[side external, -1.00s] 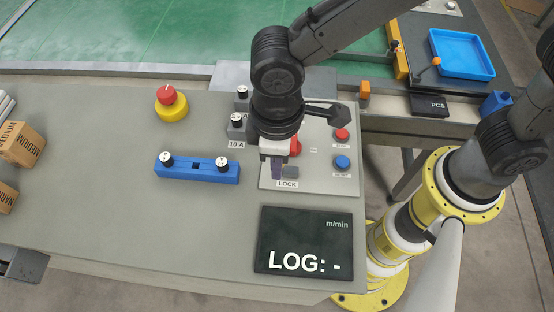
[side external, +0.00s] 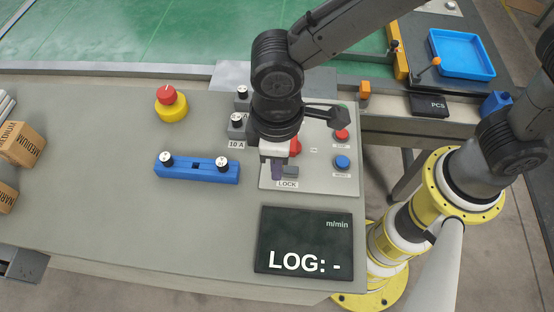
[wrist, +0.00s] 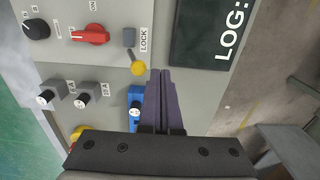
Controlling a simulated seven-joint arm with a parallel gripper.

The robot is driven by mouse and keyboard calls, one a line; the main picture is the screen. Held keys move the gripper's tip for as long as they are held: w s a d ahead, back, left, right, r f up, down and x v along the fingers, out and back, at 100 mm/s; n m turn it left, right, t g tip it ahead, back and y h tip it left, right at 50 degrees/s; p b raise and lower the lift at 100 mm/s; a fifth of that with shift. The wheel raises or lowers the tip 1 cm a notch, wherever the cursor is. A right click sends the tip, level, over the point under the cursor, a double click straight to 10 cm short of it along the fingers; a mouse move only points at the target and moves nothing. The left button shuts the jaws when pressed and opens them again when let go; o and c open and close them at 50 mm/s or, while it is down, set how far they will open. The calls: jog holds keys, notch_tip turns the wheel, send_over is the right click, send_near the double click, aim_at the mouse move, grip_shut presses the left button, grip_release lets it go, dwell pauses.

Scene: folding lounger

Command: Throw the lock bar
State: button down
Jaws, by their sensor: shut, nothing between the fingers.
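The lock bar (wrist: 132,55) shows in the wrist view as a short grey lever with a yellow ball knob, beside the LOCK label. In the side view its grey block (side external: 290,171) sits just above the LOCK label, and the knob is hidden behind my gripper. My gripper (side external: 277,176) is shut and empty, pointing down over the panel at the lock bar. In the wrist view the closed purple fingers (wrist: 160,72) end just right of the yellow knob. I cannot tell whether they touch it.
A red rotary switch (wrist: 91,35) is close to the lock bar. Red (side external: 341,134) and blue (side external: 342,162) buttons sit to its right. A blue block with two knobs (side external: 198,171), an emergency stop (side external: 171,105) and a LOG display (side external: 304,241) surround the panel.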

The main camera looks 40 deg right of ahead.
jog(key=shift+f, duration=1.9)
jog(key=shift+w+d, duration=0.1)
jog(key=shift+d, duration=0.05)
jog(key=shift+w+d, duration=0.2)
jog(key=shift+w+d+r, duration=0.25)
jog(key=shift+w+d, duration=0.65)
jog(key=shift+d, duration=0.05)
